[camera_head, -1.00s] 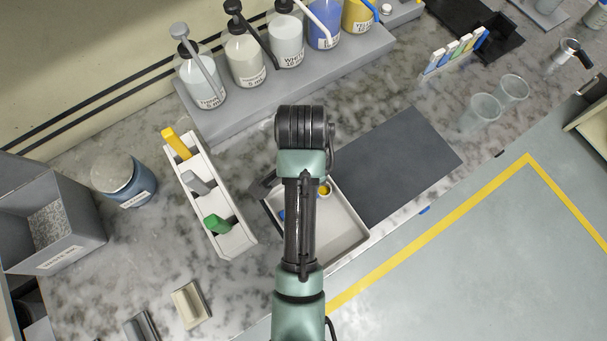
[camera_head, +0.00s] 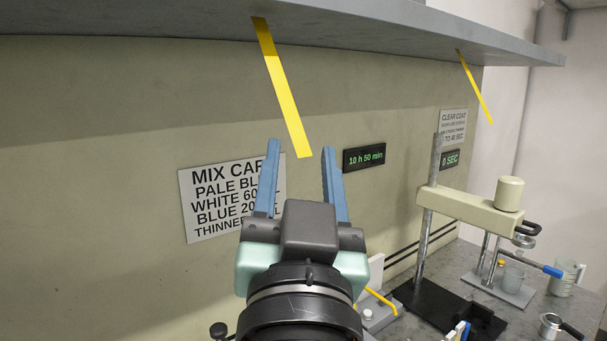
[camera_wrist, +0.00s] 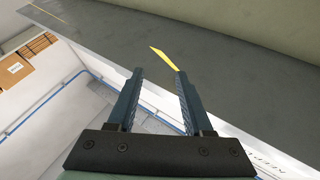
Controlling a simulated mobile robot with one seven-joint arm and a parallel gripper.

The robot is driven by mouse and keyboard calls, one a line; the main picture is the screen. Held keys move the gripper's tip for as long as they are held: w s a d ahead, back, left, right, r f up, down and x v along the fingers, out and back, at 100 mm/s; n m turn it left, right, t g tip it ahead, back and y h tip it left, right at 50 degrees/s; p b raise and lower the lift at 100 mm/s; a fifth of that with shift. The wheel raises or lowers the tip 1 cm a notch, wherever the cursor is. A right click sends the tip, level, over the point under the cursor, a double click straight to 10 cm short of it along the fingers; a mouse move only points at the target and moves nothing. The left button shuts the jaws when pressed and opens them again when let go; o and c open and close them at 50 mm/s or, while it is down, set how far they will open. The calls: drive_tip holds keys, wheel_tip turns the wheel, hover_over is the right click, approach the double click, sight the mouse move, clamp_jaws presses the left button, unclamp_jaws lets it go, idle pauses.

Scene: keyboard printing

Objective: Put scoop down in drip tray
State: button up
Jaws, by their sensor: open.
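My gripper (camera_head: 300,150) is raised in front of the wall, its two blue fingers pointing up and spread apart with nothing between them. In the wrist view my gripper (camera_wrist: 160,73) is also open and empty. Neither the scoop nor the drip tray shows in the current views.
A grey shelf (camera_head: 180,18) with yellow strips runs above my gripper; its underside also shows in the wrist view (camera_wrist: 230,75). A mix card (camera_head: 215,200) is on the wall behind. A cream press on a post (camera_head: 465,208) and a metal-cupped tool (camera_head: 550,325) stand at the right.

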drive_tip(key=s+r+n+t, duration=0.2)
drive_tip(key=s+r+t, duration=0.2)
drive_tip(key=s+r, duration=0.4)
drive_tip(key=shift+s+r+t, duration=0.3)
drive_tip(key=shift+r, duration=0.55)
drive_tip(key=shift+d, duration=0.1)
